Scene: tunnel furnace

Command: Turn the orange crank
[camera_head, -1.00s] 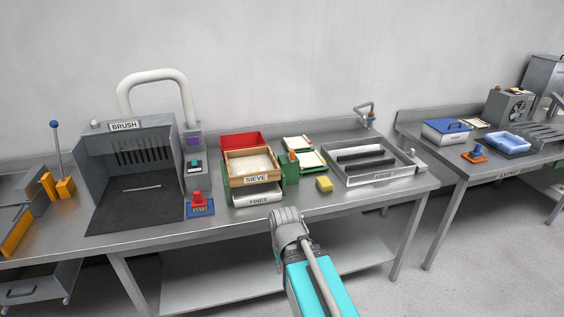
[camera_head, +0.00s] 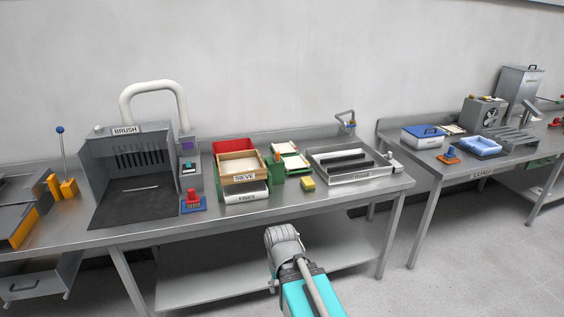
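A small orange piece (camera_head: 277,157), perhaps the crank, stands upright on a green block (camera_head: 277,174) at the right side of the sieve. It is too small to make out its shape well. The wooden sieve (camera_head: 243,179) sits over a white tray labelled FINES (camera_head: 246,197). My gripper (camera_head: 283,234) is in front of the bench's front edge, below and apart from the sieve unit. I see its back, and its fingertips are not clear, so I cannot tell if it is open.
The metal bench (camera_head: 330,200) also holds a brush booth (camera_head: 125,150), a red button on a blue base (camera_head: 193,203), a yellow block (camera_head: 308,183) and a metal basin (camera_head: 349,181). A second bench (camera_head: 500,168) stands to the right, with a floor gap between.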

